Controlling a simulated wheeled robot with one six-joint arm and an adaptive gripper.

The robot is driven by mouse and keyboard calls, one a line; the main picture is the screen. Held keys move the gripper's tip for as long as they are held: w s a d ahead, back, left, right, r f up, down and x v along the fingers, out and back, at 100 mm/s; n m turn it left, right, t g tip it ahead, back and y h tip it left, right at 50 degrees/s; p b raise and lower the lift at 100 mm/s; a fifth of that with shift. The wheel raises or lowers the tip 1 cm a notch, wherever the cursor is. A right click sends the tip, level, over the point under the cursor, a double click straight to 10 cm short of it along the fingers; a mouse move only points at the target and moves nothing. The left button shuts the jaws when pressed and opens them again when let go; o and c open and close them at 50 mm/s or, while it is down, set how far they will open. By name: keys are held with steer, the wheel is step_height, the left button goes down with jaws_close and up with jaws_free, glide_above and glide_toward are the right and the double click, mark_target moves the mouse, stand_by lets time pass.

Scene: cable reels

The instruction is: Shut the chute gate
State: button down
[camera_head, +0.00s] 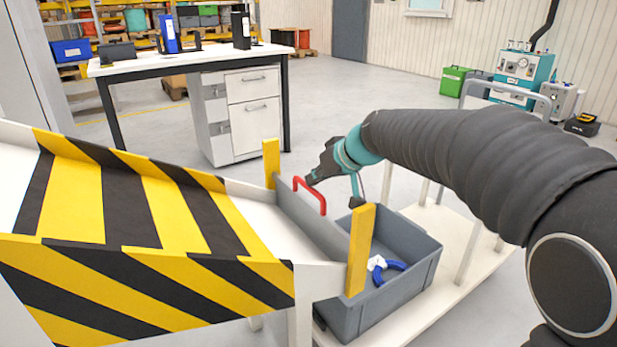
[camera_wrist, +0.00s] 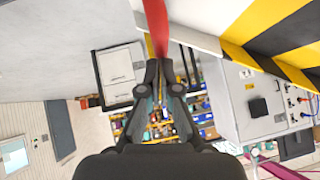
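The chute (camera_head: 150,215), striped yellow and black, slopes down to the right in the head view. At its lower end a grey gate panel (camera_head: 312,222) stands between two yellow posts (camera_head: 271,163). A red handle (camera_head: 311,192) sits on the panel's top edge; it also shows in the wrist view (camera_wrist: 155,25). My gripper (camera_head: 311,181) is at the handle's upper part. In the wrist view my gripper's fingertips (camera_wrist: 158,63) are close together with the red bar between them. The panel's lower edge is hidden, so its gap to the chute floor cannot be told.
A grey bin (camera_head: 400,285) with blue and white items (camera_head: 388,268) stands below the chute's end on a pale low platform (camera_head: 455,265). A white-topped desk (camera_head: 190,58) with drawers stands behind. A teal machine (camera_head: 522,75) is at the back right. The floor between is clear.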

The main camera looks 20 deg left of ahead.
steer(key=shift+f, duration=0.55)
steer(key=shift+r, duration=0.15)
steer(key=s+d+r+p, duration=0.3)
steer(key=d+r, duration=0.4)
steer(key=r, duration=0.5)
steer(key=s+d+f+m+h+p, duration=0.2)
steer(key=s+d+f+m+h, duration=0.2)
steer(key=s+d, duration=0.9)
steer(key=s+d+f+m+h+p, duration=0.3)
steer(key=s+d+f+m+h, duration=0.1)
steer(key=s+d, duration=0.9)
steer(key=shift+s+f+m+t, duration=0.25)
steer(key=shift+f+m+t, duration=0.2)
steer(key=shift+f, duration=0.25)
